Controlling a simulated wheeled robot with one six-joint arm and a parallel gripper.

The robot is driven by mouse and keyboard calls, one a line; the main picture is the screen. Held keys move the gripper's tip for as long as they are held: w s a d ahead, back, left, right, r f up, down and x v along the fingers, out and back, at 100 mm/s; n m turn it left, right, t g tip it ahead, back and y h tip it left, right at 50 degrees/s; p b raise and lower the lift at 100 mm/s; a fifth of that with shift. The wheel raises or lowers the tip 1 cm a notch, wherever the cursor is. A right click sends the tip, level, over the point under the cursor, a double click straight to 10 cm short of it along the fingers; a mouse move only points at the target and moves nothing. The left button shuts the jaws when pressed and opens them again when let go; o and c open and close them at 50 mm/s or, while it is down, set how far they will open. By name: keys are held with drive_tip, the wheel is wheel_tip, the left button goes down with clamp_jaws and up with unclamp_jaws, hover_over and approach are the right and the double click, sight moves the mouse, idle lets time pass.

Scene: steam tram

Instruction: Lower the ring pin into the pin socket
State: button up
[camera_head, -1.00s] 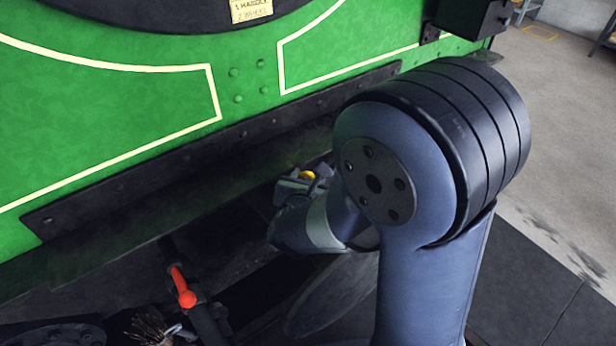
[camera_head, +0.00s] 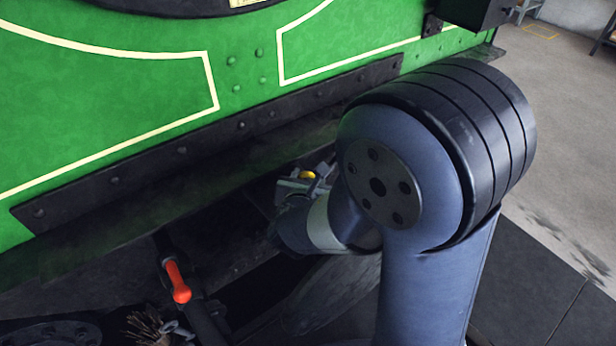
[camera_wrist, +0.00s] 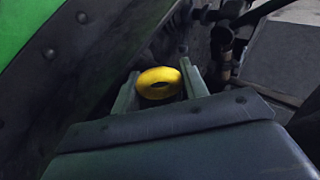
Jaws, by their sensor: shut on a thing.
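The ring pin shows as a yellow ring (camera_wrist: 158,76) in the wrist view, between the two pale grey-green fingers of my gripper (camera_wrist: 160,86), which is shut on it. The pin's shank is hidden below the ring. In the head view the yellow ring (camera_head: 307,174) is a small spot at my gripper (camera_head: 302,183), low beside the green tram body, partly behind my arm. A dark upright round fitting (camera_wrist: 222,42) stands to the right of and beyond the fingers in the wrist view, apart from the ring. I cannot tell for sure whether it is the pin socket.
The green tram panel (camera_head: 110,95) with its dark riveted bottom edge (camera_head: 180,150) runs close beside my arm. A red-handled lever (camera_head: 177,282) and a bristly brush (camera_head: 147,325) are at the lower left. Open grey floor (camera_head: 560,130) lies at the right.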

drive_tip(key=shift+f+b, duration=0.75)
drive_tip(key=o, duration=1.4)
drive_tip(key=p+v, duration=0.1)
drive_tip(key=v, duration=1)
drive_tip(key=shift+p, duration=0.35)
drive_tip(key=shift+w, duration=0.15)
drive_tip(key=b+x, duration=0.1)
drive_tip(key=x, duration=0.9)
drive_tip(key=shift+w+d+f+b, duration=0.1)
drive_tip(key=shift+w+f+b, duration=0.1)
drive_tip(key=shift+w+b, duration=0.1)
drive_tip(key=shift+r, duration=0.1)
